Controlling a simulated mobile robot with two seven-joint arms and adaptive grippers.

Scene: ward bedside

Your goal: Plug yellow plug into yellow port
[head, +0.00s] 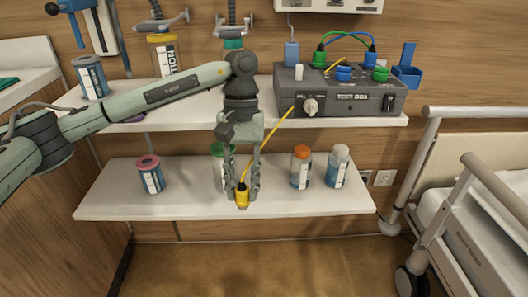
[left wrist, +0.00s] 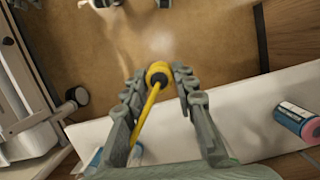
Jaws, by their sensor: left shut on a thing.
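My left gripper (head: 242,188) points down in front of the lower shelf and is shut on the yellow plug (head: 243,199). In the left wrist view, the plug (left wrist: 158,73) sits between the fingertips (left wrist: 158,82). A yellow cable (head: 272,141) runs from the plug up to the front of the grey test box (head: 340,103) on the upper shelf. Blue (head: 343,74) and green (head: 380,75) connectors show on top of the box. A short yellow line shows there too; I cannot make out a yellow port. My right gripper is not in view.
A pink-lidded jar (head: 150,176), an orange-lidded jar (head: 301,168) and a white-lidded jar (head: 337,167) stand on the lower shelf (head: 110,203). A green-lidded jar is partly hidden behind my gripper. A bed rail (head: 470,113) stands at right. Floor in front is clear.

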